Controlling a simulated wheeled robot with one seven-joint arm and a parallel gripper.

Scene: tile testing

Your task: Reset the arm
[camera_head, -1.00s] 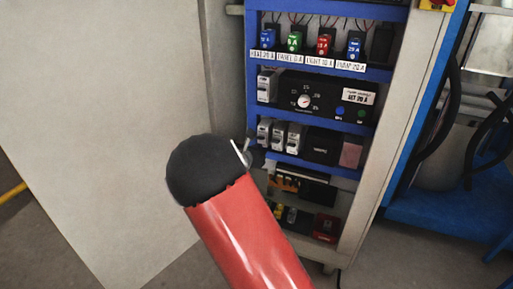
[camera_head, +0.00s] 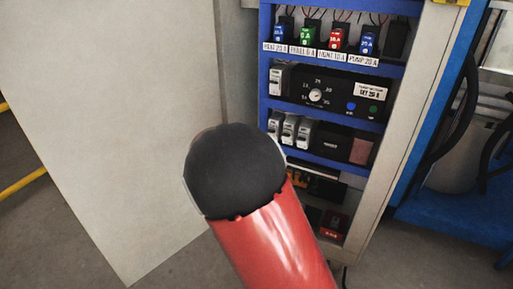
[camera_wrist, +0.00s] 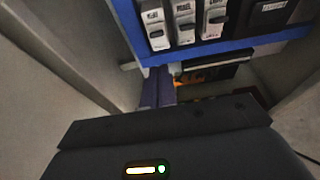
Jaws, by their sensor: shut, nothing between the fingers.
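My red arm link with its dark rounded end fills the lower middle of the head view and hides my gripper there. In the wrist view, my gripper (camera_wrist: 160,84) shows as two narrow fingers close together, shut and empty, above its dark body. The fingers point toward the lower part of the open electrical cabinet (camera_head: 392,170), just below a blue shelf edge (camera_wrist: 228,50). I cannot tell whether the fingertips touch anything.
The cabinet holds a row of coloured breakers (camera_head: 310,34), a dial panel (camera_head: 317,95) and grey switches (camera_head: 289,130), which also show in the wrist view (camera_wrist: 184,22). A large pale panel (camera_head: 110,130) stands at left. Blue equipment (camera_head: 440,222) stands at right.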

